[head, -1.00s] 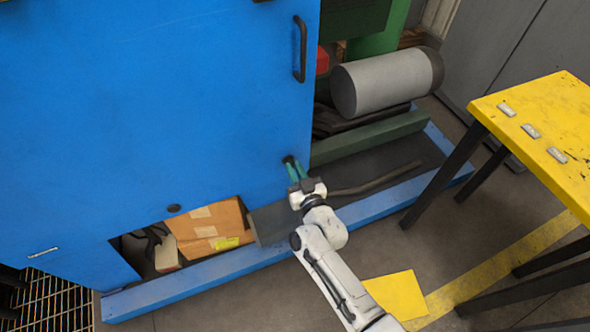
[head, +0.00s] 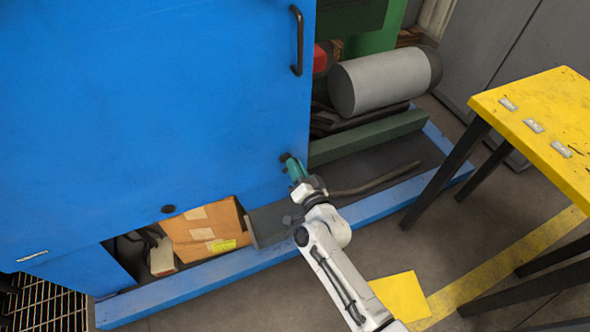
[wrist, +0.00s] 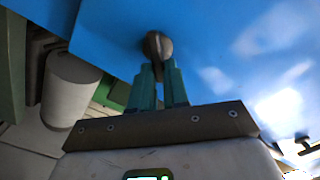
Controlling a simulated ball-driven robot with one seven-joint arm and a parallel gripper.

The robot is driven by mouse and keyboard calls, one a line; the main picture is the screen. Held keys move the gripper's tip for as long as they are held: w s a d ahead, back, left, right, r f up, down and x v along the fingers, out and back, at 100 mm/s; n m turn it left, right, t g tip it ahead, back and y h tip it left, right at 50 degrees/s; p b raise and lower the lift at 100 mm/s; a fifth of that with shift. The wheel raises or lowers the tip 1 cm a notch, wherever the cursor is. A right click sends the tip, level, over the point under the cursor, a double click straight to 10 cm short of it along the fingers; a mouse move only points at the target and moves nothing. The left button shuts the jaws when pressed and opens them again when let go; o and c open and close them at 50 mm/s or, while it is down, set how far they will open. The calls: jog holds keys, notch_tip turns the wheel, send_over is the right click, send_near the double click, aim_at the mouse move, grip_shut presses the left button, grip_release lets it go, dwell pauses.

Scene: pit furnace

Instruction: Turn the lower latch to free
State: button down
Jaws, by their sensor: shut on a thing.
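The lower latch (head: 286,157) is a small dark knob near the lower right corner of the blue door panel (head: 150,100). In the wrist view the latch (wrist: 157,45) shows as a dark, upright oblong tab against the blue surface. My gripper (head: 291,163) reaches up to it from below right. Its green fingers (wrist: 158,72) are shut on the latch, and their tips cover its lower part. The exact turn of the latch is hard to tell in the head view.
A black handle (head: 299,42) is higher on the panel's right edge. A grey cylinder (head: 378,82) lies right of it. A yellow table (head: 540,110) stands at right; a yellow sheet (head: 402,296) lies on the floor.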

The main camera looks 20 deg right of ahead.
jog(key=m, duration=0.2)
jog(key=m+b, duration=0.1)
jog(key=m, duration=0.1)
jog(key=shift+d+f+m, duration=0.2)
jog(key=shift+f+m, duration=0.1)
jog(key=shift+f, duration=0.05)
jog(key=shift+d+f+m+b, duration=0.15)
jog(key=shift+m+b, duration=0.2)
jog(key=shift+m, duration=0.8)
jog(key=shift+a+f+m+b, duration=0.1)
jog(key=shift+m+b, duration=0.25)
jog(key=shift+m, duration=0.8)
jog(key=c, duration=1.1)
grip_release()
jog(key=s, duration=1.1)
jog(key=shift+p, duration=0.4)
jog(key=shift+w, duration=0.1)
